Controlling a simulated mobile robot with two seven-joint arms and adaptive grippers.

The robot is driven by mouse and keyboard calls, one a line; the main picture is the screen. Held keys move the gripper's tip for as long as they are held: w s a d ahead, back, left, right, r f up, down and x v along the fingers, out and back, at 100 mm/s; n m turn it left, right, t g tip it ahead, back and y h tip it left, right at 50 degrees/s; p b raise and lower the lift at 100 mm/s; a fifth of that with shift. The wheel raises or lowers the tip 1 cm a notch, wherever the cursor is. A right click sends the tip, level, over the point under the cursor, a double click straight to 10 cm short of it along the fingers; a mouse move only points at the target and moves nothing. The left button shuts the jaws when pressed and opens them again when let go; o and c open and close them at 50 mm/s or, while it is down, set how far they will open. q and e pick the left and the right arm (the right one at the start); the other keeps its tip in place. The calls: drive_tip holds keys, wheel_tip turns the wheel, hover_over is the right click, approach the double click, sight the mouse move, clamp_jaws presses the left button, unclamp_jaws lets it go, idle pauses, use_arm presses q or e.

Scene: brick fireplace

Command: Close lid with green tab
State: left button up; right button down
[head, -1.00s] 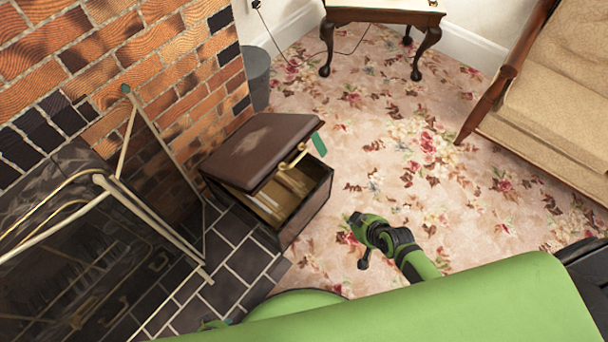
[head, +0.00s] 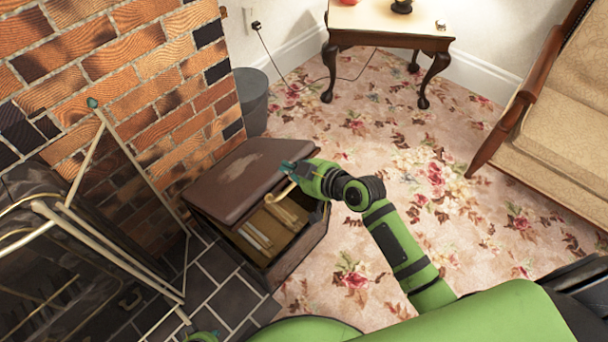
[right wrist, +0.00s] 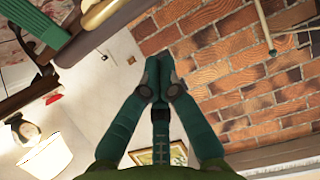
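The dark brown box (head: 292,262) stands on the floor by the hearth. Its brown lid (head: 225,187) is tilted, partly open over a lit inside with several pale items, and carries a brass handle. In the right wrist view a green strip (right wrist: 36,24), apparently the tab, lies beside the lid's dark edge; in the head view I cannot pick it out from the gripper. My right gripper (head: 287,168) is at the lid's right edge, with its teal fingers (right wrist: 158,72) together and nothing seen between them. A green piece at the head view's bottom edge may be my left gripper (head: 203,337).
A fireplace screen (head: 140,160) stands left of the box, before the brick wall (head: 130,60). A grey bin (head: 252,100) is behind the box. A small table (head: 385,25) and a sofa (head: 560,110) stand farther back. Flowered carpet (head: 430,170) is open to the right.

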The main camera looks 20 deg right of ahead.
sight(294, 185)
use_arm(q)
drive_tip(key=shift+w+d+r+b, duration=0.1)
drive_tip(key=shift+r+b, duration=0.4)
drive_tip(key=shift+r, duration=0.35)
use_arm(e)
drive_tip(key=shift+s+d+f, duration=0.15)
drive_tip(key=shift+f, duration=0.85)
drive_tip(key=shift+s+d+f, duration=0.15)
drive_tip(key=shift+f, duration=0.8)
drive_tip(key=shift+f, duration=0.1)
